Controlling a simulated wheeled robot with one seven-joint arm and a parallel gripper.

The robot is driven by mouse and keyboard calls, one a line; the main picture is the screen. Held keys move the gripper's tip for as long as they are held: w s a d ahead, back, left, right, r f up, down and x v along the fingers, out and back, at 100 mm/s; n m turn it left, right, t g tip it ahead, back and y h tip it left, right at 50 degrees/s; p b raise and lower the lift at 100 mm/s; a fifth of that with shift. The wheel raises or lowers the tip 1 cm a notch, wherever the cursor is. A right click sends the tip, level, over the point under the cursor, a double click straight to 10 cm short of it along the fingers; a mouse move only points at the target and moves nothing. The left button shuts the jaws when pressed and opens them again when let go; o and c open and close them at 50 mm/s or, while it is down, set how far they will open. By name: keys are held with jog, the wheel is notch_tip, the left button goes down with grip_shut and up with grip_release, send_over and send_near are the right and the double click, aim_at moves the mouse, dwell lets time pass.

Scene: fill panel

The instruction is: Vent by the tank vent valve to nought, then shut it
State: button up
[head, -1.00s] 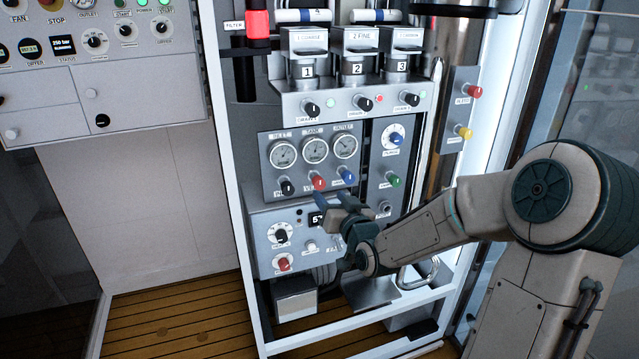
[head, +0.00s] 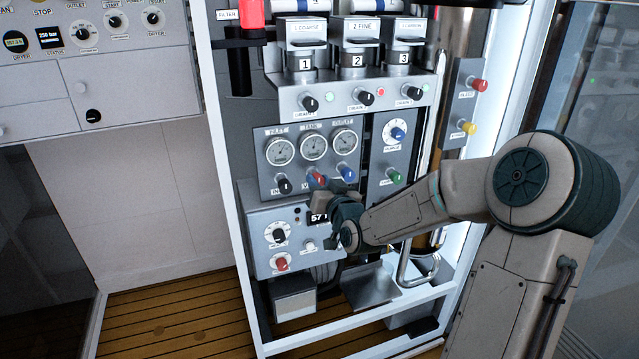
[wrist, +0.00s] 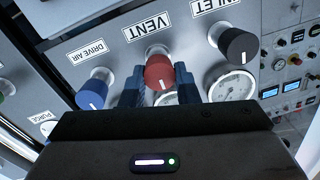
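The tank vent valve is a red knob (head: 317,178) in the middle of the grey gauge panel, below the gauge labelled TANK (head: 313,147). In the wrist view the red knob (wrist: 159,72) sits under an upside-down VENT label, with a white pointer line on its face. My gripper (wrist: 160,88) has its dark blue fingers on either side of the knob, apart, with no clear grip on it. In the head view my gripper (head: 322,190) is at the panel just below the knob and partly covers it. The tank gauge's needle is too small to read.
A black INLET knob (wrist: 238,46) and a blue DRIVE AIR knob (wrist: 95,90) flank the red one closely. A box with a digital display (head: 318,218) juts out below, partly hidden by my gripper. A drain knob row (head: 366,98) is above.

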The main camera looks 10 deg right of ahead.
jog(key=shift+f+b, duration=0.1)
jog(key=shift+b, duration=0.25)
jog(key=shift+a+f+n+h+b, duration=0.1)
jog(key=shift+n+h+b, duration=0.3)
jog(key=shift+n+b, duration=6.25)
jog(key=shift+a+f+n+h+b, duration=0.1)
jog(key=shift+n+h+b, duration=0.3)
jog(key=shift+n+b, duration=6.25)
jog(key=shift+r+m+b, duration=0.1)
jog(key=shift+m+b, duration=0.2)
jog(key=shift+b, duration=0.2)
jog(key=o, duration=1)
jog(key=shift+s, duration=0.1)
